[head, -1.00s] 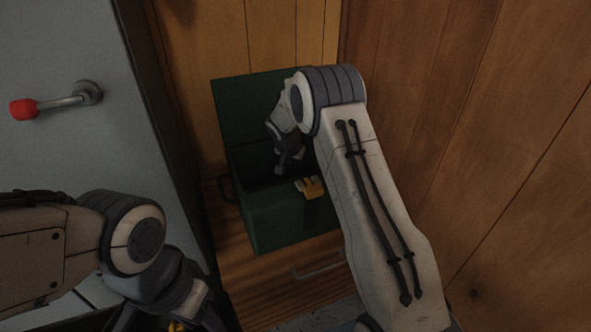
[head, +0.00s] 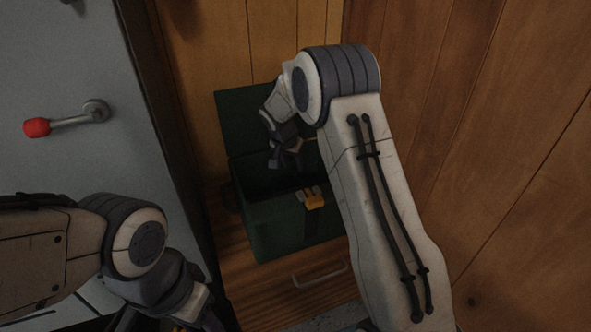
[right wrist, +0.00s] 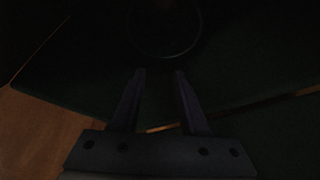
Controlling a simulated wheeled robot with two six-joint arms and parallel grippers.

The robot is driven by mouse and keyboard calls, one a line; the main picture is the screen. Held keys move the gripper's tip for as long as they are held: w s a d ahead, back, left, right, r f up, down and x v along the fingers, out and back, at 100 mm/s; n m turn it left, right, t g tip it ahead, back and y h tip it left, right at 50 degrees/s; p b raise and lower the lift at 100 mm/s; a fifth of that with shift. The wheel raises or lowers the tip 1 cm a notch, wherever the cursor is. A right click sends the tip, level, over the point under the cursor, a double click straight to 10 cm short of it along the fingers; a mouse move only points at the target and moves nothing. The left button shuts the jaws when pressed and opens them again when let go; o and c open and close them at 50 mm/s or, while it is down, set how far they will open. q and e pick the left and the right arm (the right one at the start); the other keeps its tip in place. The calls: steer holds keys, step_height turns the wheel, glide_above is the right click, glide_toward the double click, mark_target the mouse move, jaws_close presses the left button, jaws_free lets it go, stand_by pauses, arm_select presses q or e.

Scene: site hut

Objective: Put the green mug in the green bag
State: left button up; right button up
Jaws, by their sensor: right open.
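The green bag (head: 285,222) looks like a dark green box with its lid raised at the back and a yellow latch on its front. My right gripper (head: 284,164) hangs over its opening, fingers pointing down. In the right wrist view my right gripper (right wrist: 159,73) has its fingers apart with nothing between them. Just beyond the fingertips is a dark round rim, which seems to be the green mug (right wrist: 167,52) inside the bag; its colour is too dark to tell. The mug is not visible in the head view. My left gripper's fingers are out of frame at the bottom left.
The bag stands on a wooden drawer unit (head: 245,290) with a metal handle (head: 320,275). Wooden walls close in behind and on the right (head: 480,120). A grey door with a red-tipped lever (head: 65,122) is on the left.

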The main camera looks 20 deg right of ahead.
steer(key=shift+v, duration=1.85)
steer(key=s+a+r+n+y, duration=0.1)
steer(key=s+a+r+n, duration=0.15)
steer(key=s+a, duration=0.35)
steer(key=s+a+r+n+g+y, duration=0.1)
steer(key=s+a+r+n, duration=0.15)
steer(key=s+a, duration=0.35)
steer(key=s+a+r+n+y, duration=0.1)
steer(key=s+a+r+n, duration=0.2)
steer(key=s, duration=0.5)
steer(key=s+a+f+n+g+y, duration=0.1)
steer(key=s+n, duration=0.7)
steer(key=s, duration=1.2)
steer(key=shift+a+f+g, duration=0.5)
steer(key=shift+a+g, duration=0.2)
steer(key=shift+a, duration=0.25)
steer(key=shift+p, duration=0.3)
step_height(320, 180, up, 33)
steer(key=p, duration=3.2)
steer(key=shift+f, duration=0.25)
steer(key=shift+f, duration=0.1)
